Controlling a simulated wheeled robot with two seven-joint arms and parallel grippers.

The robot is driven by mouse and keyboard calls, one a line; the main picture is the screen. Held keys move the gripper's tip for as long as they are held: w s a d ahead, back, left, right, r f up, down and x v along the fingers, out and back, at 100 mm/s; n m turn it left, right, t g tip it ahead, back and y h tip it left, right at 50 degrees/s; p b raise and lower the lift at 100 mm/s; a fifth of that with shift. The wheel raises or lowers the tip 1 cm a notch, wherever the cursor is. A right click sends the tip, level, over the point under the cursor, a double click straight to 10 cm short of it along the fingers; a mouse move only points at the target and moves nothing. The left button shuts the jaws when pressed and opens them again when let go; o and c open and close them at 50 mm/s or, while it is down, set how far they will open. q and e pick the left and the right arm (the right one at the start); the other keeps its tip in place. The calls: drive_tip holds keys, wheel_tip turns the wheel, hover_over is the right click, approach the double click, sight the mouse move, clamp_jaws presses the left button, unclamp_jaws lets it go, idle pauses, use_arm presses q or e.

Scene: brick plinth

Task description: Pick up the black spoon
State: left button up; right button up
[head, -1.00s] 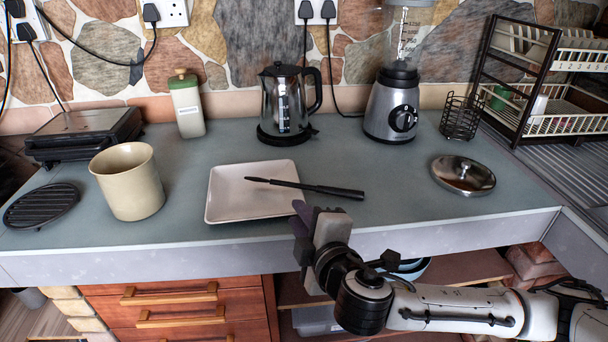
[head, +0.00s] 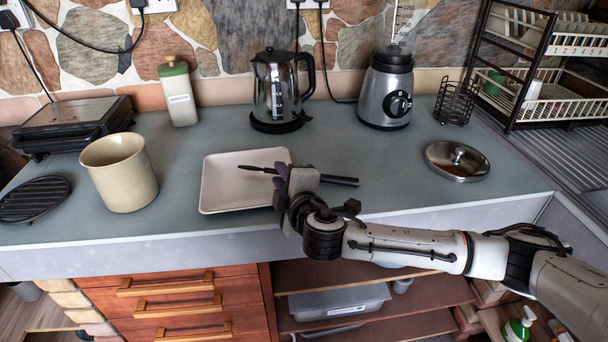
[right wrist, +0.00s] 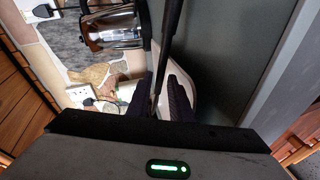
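The black spoon (head: 338,180) lies across the white rectangular tray (head: 225,196), its handle reaching right past the tray's rim over the counter. My right gripper (head: 285,178) is at the middle of the spoon and hides part of it. In the right wrist view, the spoon (right wrist: 169,40) runs between the two dark fingers (right wrist: 160,98). The fingers look apart, with a narrow gap beside the spoon, so the gripper appears open around it. My left gripper is not in view.
A beige canister (head: 122,178) stands left of the tray. The kettle (head: 275,92) and blender (head: 387,95) stand behind. A round metal lid (head: 457,163) lies to the right, near a dish rack (head: 545,75). The counter's front edge runs under my right arm.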

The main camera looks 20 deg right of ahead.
clamp_jaws()
wheel_tip(320, 180, up, 10)
idle(0.6)
